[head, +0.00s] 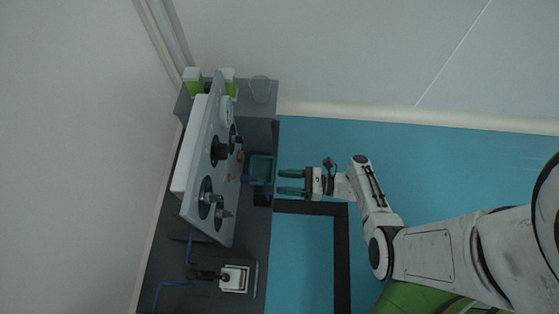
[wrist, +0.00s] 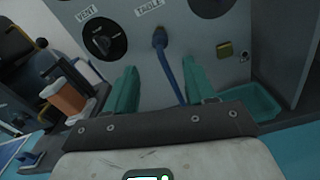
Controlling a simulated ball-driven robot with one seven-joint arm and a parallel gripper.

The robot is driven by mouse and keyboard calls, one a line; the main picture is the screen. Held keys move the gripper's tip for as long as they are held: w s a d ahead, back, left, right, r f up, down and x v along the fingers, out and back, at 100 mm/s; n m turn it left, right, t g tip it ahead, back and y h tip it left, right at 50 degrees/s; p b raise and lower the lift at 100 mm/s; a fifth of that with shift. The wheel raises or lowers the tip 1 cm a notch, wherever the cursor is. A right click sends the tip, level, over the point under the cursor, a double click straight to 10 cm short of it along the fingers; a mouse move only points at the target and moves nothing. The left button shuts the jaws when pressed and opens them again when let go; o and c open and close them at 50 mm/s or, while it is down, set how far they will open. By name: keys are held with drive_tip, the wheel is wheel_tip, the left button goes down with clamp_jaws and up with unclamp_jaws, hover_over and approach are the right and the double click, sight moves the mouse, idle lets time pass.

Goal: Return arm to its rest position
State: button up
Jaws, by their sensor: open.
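My gripper (head: 291,182) is stretched out to the left in the head view, its two green fingers apart with nothing between them. In the wrist view my gripper (wrist: 158,92) shows both green fingers spread, pointing toward the grey panel (wrist: 205,45). The panel (head: 219,115) stands to the left of the gripper in the head view, with a gap between. My white arm reaches in from the lower right of the head view.
A teal bin (head: 262,168) sits just left of my fingertips; it also shows in the wrist view (wrist: 256,103). A clear cup (head: 260,88) and green-and-white boxes (head: 193,80) stand on the grey table. A blue cable (wrist: 170,70) hangs from the panel. Blue floor (head: 455,165) is open at right.

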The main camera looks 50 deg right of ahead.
idle(0.6)
drive_tip(key=s+a+n+g+h, duration=0.4)
drive_tip(key=s+n+g, duration=0.5)
drive_tip(key=n+g, duration=0.85)
drive_tip(key=s+d+r+n+t+h+p, duration=0.1)
drive_tip(key=r+n+p, duration=0.3)
drive_tip(key=r+p, duration=0.7)
drive_tip(key=d+r+n+t+h+p, duration=0.1)
drive_tip(key=r+n+h+p, duration=0.2)
drive_tip(key=r+p, duration=0.8)
drive_tip(key=s+d+r+n+t+h+p, duration=0.1)
drive_tip(key=r+n+p, duration=0.5)
drive_tip(key=r, duration=2)
drive_tip(key=t+h+p, duration=0.1)
drive_tip(key=p, duration=0.5)
drive_tip(key=shift+s+d+r+h, duration=0.15)
drive_tip(key=shift+s+d+h, duration=0.15)
drive_tip(key=shift+h, duration=0.1)
drive_tip(key=shift+n, duration=0.25)
